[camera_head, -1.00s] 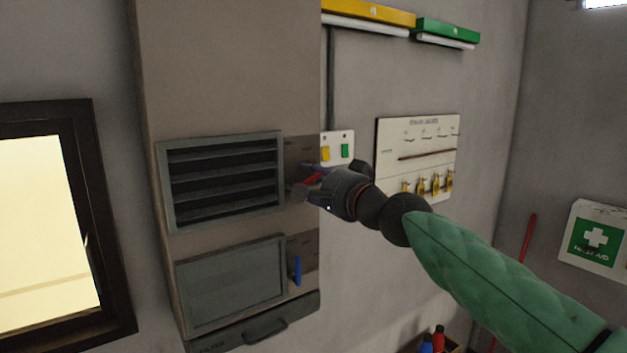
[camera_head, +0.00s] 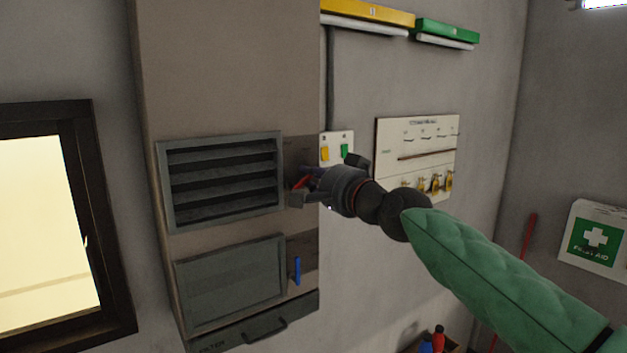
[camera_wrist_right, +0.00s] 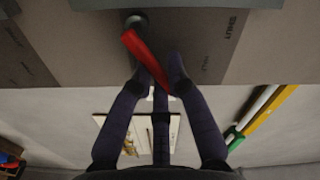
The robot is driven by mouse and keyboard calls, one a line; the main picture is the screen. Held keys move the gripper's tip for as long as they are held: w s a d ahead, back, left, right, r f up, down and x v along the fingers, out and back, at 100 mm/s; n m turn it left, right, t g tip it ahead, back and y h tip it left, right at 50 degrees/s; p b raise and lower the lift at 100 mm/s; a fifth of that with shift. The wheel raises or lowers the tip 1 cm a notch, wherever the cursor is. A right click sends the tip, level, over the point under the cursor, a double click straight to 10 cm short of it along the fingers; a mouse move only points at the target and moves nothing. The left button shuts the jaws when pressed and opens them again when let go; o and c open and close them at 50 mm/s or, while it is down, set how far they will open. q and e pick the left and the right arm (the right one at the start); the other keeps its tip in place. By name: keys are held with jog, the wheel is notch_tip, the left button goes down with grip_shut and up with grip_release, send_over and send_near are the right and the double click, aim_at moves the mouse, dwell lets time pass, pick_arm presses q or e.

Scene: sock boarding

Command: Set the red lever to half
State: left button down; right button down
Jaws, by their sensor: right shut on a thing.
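The red lever (camera_head: 301,183) is on the dark plate right of the upper louvred vent (camera_head: 222,180). It slants in the head view. In the right wrist view the red lever (camera_wrist_right: 143,52) runs from a round grey pivot (camera_wrist_right: 136,20) down between my fingers. My right gripper (camera_head: 305,188) is shut on the lever near its free end; its fingers (camera_wrist_right: 160,76) hide part of that end. The upper vent's slats stand partly open, with dark gaps between them. A "SHUT" mark (camera_wrist_right: 236,22) is on the plate in the wrist view. My left gripper is not in view.
A blue lever (camera_head: 297,270) hangs beside the closed lower vent (camera_head: 230,283). A switch panel (camera_head: 336,147) with yellow and green switches is behind my gripper. A window (camera_head: 45,220) is at the left.

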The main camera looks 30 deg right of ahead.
jog(key=shift+a+r+n, duration=0.3)
jog(key=shift+n, duration=0.8)
jog(key=shift+a+r+n, duration=0.25)
jog(key=shift+r+n, duration=0.05)
jog(key=shift+n, duration=0.8)
jog(key=c, duration=1.2)
grip_release()
jog(key=shift+s, duration=0.1)
jog(key=s, duration=1.1)
jog(key=shift+s+d, duration=0.35)
jog(key=shift+d, duration=0.1)
